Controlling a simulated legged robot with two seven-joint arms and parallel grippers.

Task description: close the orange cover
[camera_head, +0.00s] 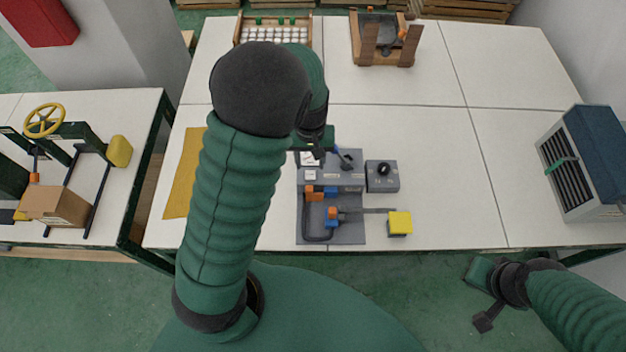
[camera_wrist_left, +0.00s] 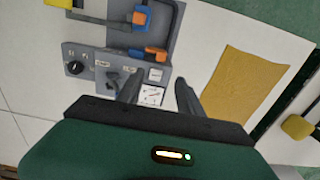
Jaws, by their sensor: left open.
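Two small orange parts show on the grey panel (camera_head: 349,232). One orange part (camera_head: 314,192) sits beside a blue piece in the panel's middle; in the left wrist view this orange part (camera_wrist_left: 155,53) is just beyond my fingers. The other orange part (camera_head: 333,213) is lower, on a blue piece at the end of a dark bar. I cannot tell which is the cover or whether it is open. My left gripper (camera_wrist_left: 157,88) is open and empty over the panel's white-labelled end, apart from both orange parts. My right gripper (camera_head: 484,305) is low at the right, beyond the table's front edge; its jaws are unclear.
A grey box with a black knob (camera_head: 383,172) stands right of the panel. A yellow block (camera_head: 400,223) is at the bar's end. A mustard cloth (camera_head: 183,180) lies left. Wooden racks stand at the back; a vented blue-grey unit (camera_head: 585,160) stands right. The table's right middle is clear.

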